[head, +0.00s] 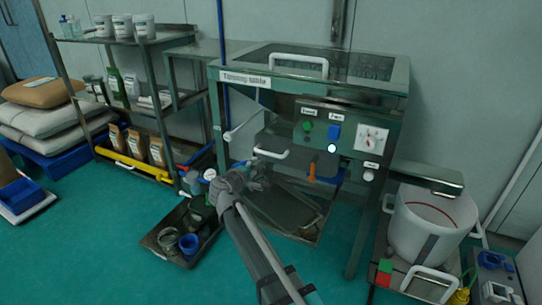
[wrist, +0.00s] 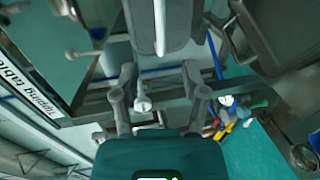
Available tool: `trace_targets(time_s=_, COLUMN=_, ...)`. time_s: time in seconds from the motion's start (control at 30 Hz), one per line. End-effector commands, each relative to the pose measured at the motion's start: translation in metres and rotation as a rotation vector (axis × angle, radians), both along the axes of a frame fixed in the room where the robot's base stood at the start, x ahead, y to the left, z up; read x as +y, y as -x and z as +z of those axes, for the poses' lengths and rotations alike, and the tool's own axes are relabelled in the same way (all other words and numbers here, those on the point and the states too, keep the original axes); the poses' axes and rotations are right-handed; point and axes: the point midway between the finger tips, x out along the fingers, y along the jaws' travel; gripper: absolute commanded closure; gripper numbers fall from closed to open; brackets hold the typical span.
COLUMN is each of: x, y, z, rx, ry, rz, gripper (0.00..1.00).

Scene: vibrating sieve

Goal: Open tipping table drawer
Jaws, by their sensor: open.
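The tipping table (head: 385,95) stands in the middle of the head view, with its name label at the front left. Under its top is a grey drawer (head: 300,150) with a white bar handle (head: 271,153) at its front. My gripper (head: 248,174) is just below and left of that handle, apart from it. In the wrist view my gripper (wrist: 159,73) is open, with a finger on each side. The white handle (wrist: 160,28) lies ahead of the fingertips, along the edge of the grey drawer (wrist: 188,25). A small white knob (wrist: 142,103) shows between the fingers.
A control panel (head: 341,134) with buttons is to the right of the handle. A white lever (head: 245,123) hangs at the table's left. A dark floor tray (head: 166,241) is left of my arm. A white bucket (head: 430,228) stands at the right.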

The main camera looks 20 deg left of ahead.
Motion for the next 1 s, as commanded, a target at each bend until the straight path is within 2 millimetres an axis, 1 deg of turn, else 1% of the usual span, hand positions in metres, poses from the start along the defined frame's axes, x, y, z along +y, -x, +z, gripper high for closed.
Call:
trace_targets(time_s=0.27, x=-0.001, y=-0.004, z=-0.001, rx=0.001, ry=-0.001, rz=-0.001, gripper=0.43)
trace_targets(time_s=0.47, x=-0.001, y=-0.019, z=-0.005, rx=0.002, ry=-0.001, rz=-0.001, gripper=0.43)
trace_targets(time_s=0.67, x=-0.003, y=-0.045, z=-0.011, rx=0.002, ry=-0.001, rz=-0.003, gripper=0.43)
trace_targets(time_s=1.0, x=-0.007, y=-0.096, z=-0.022, rx=0.002, ry=-0.001, rz=-0.003, gripper=0.43)
